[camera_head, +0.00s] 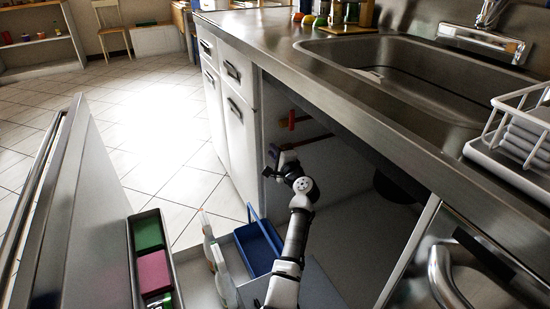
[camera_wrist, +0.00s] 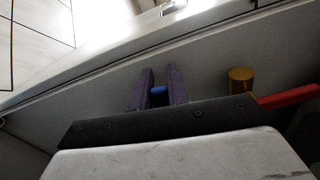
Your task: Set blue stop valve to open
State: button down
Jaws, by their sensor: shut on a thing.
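The blue stop valve (camera_wrist: 159,96) shows in the wrist view as a small blue piece between the two fingers of my gripper (camera_wrist: 161,75). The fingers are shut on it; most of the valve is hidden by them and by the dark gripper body. In the head view my gripper (camera_head: 267,172) reaches into the open cabinet under the sink, close to its left wall, and the blue valve cannot be made out there. Whether the valve's handle stands along or across its pipe cannot be told.
A red valve handle (camera_wrist: 288,97) with a brass fitting (camera_wrist: 240,80) is just right of my gripper. Below my arm is a blue caddy (camera_head: 258,247), beside spray bottles (camera_head: 220,275). The open cabinet door (camera_head: 85,215) stands at the left; the counter edge (camera_head: 350,115) overhangs the cabinet.

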jog(key=shift+f+n+b, duration=0.4)
jog(key=shift+n+b, duration=0.3)
jog(key=shift+n, duration=0.1)
jog(key=c, duration=1.4)
grip_release()
jog(key=shift+o, duration=0.2)
jog(key=shift+s, duration=0.1)
